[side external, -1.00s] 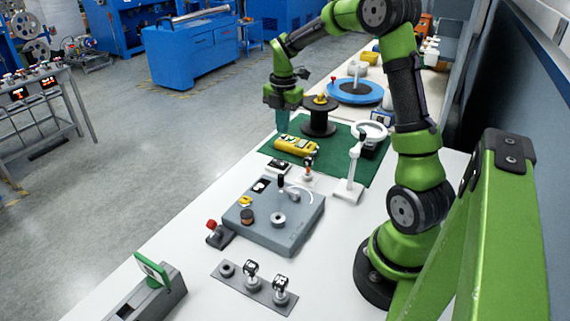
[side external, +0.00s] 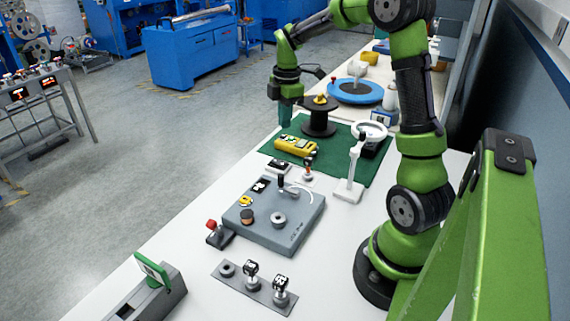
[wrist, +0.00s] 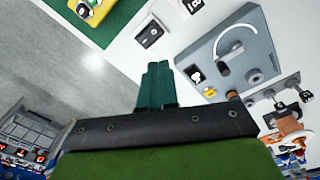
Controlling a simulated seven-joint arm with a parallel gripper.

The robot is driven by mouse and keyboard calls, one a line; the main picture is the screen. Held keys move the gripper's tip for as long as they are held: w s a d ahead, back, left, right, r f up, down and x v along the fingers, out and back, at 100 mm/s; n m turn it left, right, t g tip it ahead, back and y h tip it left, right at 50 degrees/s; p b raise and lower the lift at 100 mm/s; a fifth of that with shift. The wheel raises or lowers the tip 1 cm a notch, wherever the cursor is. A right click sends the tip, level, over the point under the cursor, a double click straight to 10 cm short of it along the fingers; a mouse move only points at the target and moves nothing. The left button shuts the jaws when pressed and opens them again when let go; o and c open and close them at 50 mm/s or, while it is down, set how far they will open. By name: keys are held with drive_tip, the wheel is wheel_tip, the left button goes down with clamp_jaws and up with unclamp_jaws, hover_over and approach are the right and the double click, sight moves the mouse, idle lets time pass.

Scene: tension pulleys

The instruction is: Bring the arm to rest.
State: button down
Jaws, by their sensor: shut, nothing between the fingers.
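My gripper (side external: 285,114) hangs above the bench at the far edge of the green mat (side external: 343,169), left of the black spool (side external: 318,117). Its green fingers are together with nothing between them; they also show shut in the wrist view (wrist: 157,75). The grey pulley block (side external: 285,238) lies on the white bench nearer the camera, and it also shows in the wrist view (wrist: 222,88).
A yellow device (side external: 295,147) lies on the green mat. A white ring magnifier on a stand (side external: 350,190) stands beside it, between mat and arm base. A red-knobbed switch (side external: 213,228) sits left of the block. A blue round turntable (side external: 356,92) is at the back.

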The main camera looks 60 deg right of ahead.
drive_tip(key=s+a+r+m+t, duration=0.2)
drive_tip(key=s+a+r+m, duration=0.1)
drive_tip(key=a, duration=0.4)
drive_tip(key=s+a+r+m+t+y, duration=0.1)
drive_tip(key=s+a+r+m+t, duration=0.1)
drive_tip(key=s+a+m, duration=0.4)
drive_tip(key=s+a+r+m+t, duration=0.2)
drive_tip(key=a+m, duration=0.4)
drive_tip(key=a, duration=0.4)
drive_tip(key=shift+s+r+m+t+y, duration=0.35)
drive_tip(key=shift+s+r, duration=0.45)
drive_tip(key=shift+s, duration=0.4)
